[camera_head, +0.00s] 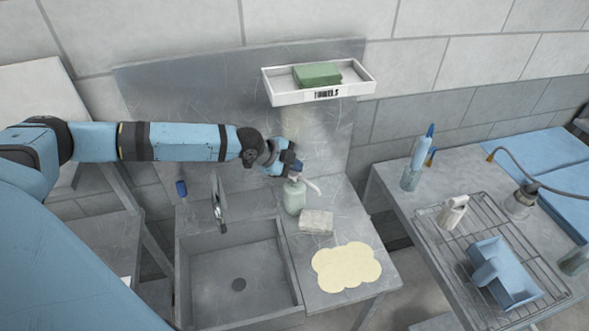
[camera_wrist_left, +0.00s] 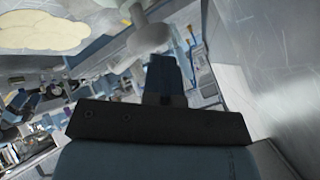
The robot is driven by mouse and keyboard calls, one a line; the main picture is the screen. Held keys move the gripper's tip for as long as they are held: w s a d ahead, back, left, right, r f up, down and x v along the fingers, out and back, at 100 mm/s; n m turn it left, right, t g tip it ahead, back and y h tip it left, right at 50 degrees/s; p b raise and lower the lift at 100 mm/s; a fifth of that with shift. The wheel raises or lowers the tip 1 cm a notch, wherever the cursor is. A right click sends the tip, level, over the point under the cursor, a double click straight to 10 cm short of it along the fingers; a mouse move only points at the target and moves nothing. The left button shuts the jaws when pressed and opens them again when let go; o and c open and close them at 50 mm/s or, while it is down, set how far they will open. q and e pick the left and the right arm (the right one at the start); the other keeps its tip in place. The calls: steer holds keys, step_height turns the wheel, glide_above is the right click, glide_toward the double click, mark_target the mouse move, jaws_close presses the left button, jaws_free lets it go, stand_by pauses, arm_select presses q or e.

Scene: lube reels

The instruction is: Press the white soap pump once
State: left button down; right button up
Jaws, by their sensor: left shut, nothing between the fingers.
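The soap pump (camera_head: 294,198) is a pale green bottle with a white pump top and spout (camera_head: 313,186), upright on the metal counter right of the sink. My left gripper (camera_head: 295,171) is shut and empty, just above the pump top and partly hiding it. I cannot tell from the head view whether it touches the pump. In the left wrist view, the shut dark blue fingers (camera_wrist_left: 165,75) show close to a pale rounded part (camera_wrist_left: 149,38), which looks like the pump top. My right gripper is not in view.
The faucet (camera_head: 218,200) stands by the sink at left. A towel shelf (camera_head: 283,97) hangs above. A second table (camera_head: 390,190) stands at right.

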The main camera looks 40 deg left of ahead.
arm_select(q)
steer(key=shift+f, duration=0.3)
steer(key=shift+r, duration=0.15)
stand_by(0.3)
steer(key=shift+r+p, duration=0.8)
steer(key=shift+r, duration=0.5)
step_height(320, 180, up, 5)
stand_by(0.8)
